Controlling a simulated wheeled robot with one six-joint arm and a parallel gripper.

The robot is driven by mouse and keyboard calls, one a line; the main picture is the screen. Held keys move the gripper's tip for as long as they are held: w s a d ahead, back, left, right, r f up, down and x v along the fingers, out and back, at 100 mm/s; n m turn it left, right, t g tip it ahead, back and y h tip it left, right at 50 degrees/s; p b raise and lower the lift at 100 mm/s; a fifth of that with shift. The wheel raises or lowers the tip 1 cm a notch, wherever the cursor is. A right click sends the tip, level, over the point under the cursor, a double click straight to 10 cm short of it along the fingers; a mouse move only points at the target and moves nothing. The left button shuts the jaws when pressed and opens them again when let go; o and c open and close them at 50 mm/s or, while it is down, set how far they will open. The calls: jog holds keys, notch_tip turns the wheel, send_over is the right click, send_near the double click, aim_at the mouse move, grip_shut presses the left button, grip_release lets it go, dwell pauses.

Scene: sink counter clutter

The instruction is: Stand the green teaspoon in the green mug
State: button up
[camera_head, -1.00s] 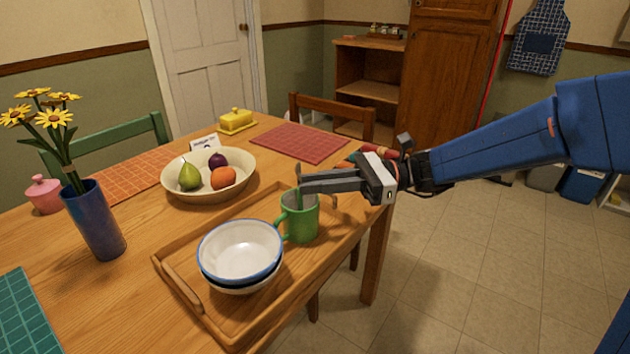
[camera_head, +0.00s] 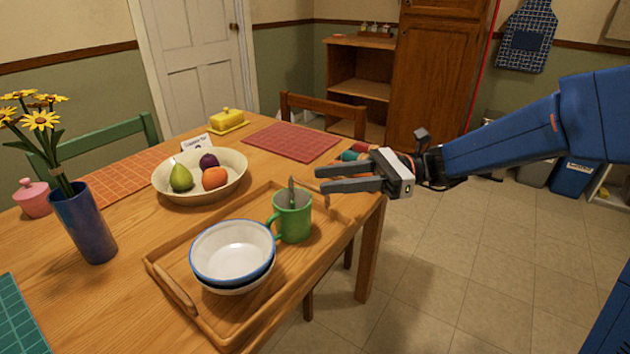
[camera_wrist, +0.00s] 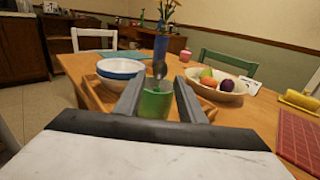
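The green mug (camera_head: 293,219) stands upright on the wooden tray, right of the stacked bowls. In the wrist view the mug (camera_wrist: 155,103) and the spoon (camera_wrist: 159,70) show ahead, beyond the open fingertips (camera_wrist: 158,82).
A fruit bowl (camera_head: 200,190) stands behind the tray. A blue flower vase (camera_head: 84,225) is at the left. A red placemat (camera_head: 290,142) lies bare at the back.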

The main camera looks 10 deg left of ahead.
jog(key=v, duration=1.2)
dwell(0.5)
jog(key=s+d+f+n+t+h, duration=0.2)
jog(key=s+d+f+n+h, duration=0.15)
jog(key=s, duration=0.35)
jog(key=s+d+f+n+t+h, duration=0.25)
jog(key=s+d+f+h, duration=0.25)
jog(key=s, duration=0.3)
jog(key=s+d+f+n+t+h, duration=0.2)
jog(key=d+n+t+h, duration=0.1)
jog(key=d, duration=0.5)
jog(key=s+d+f+n+t+h, duration=0.2)
jog(key=s+d+n+t+h, duration=0.1)
jog(key=d, duration=0.6)
jog(key=shift+s+d+n+t+h, duration=0.2)
jog(key=shift+n+t+h, duration=0.25)
jog(key=shift+n+h, duration=0.5)
jog(key=shift+s, duration=0.1)
jog(key=shift+c, duration=0.6)
